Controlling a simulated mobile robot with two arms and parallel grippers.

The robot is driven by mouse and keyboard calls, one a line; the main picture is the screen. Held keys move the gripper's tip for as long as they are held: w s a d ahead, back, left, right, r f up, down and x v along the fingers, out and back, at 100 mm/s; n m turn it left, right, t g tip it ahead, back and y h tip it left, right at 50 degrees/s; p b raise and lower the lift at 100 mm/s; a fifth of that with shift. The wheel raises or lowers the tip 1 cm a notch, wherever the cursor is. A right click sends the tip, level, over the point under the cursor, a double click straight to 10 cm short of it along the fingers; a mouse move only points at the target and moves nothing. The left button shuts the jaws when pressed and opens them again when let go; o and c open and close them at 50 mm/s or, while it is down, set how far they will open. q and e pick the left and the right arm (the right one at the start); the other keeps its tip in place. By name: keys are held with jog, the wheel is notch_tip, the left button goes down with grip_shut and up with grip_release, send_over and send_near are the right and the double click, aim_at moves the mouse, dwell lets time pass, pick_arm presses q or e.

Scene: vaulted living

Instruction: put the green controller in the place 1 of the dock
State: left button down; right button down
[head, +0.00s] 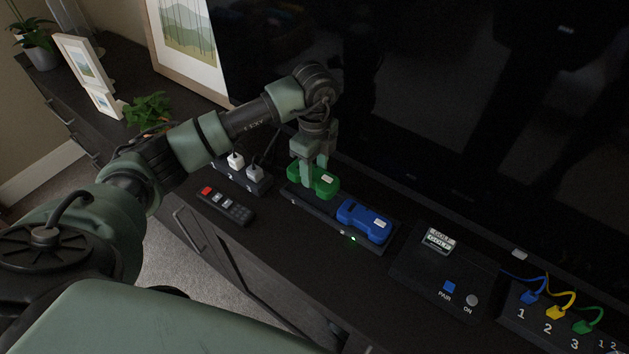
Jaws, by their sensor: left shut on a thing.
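The green controller (325,184) is at the left part of the dark dock (378,247) on the cabinet top. My left gripper (313,180) points down from above and is shut on the green controller. I cannot tell whether the controller is fully seated or held slightly above the dock. A blue controller (364,222) sits in the right part of the dock, with a small green light near its front edge. Any number on the dock's places is not readable. My right gripper is not in view.
A remote (226,208) and a box with white plugs (254,174) lie left of the dock. A black box with a PAIR button (449,287) and a panel with numbered coloured plugs (556,311) are at right. A large dark screen (440,90) stands behind.

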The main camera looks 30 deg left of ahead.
aim_at(315, 183)
pick_arm(q)
jog(key=shift+f, duration=2.5)
jog(key=shift+f, duration=0.2)
jog(key=c, duration=0.7)
grip_release()
jog(key=shift+c, duration=0.2)
jog(key=shift+r, duration=0.15)
notch_tip(315, 183, up, 12)
jog(key=shift+r+b, duration=0.1)
jog(key=shift+b, duration=0.2)
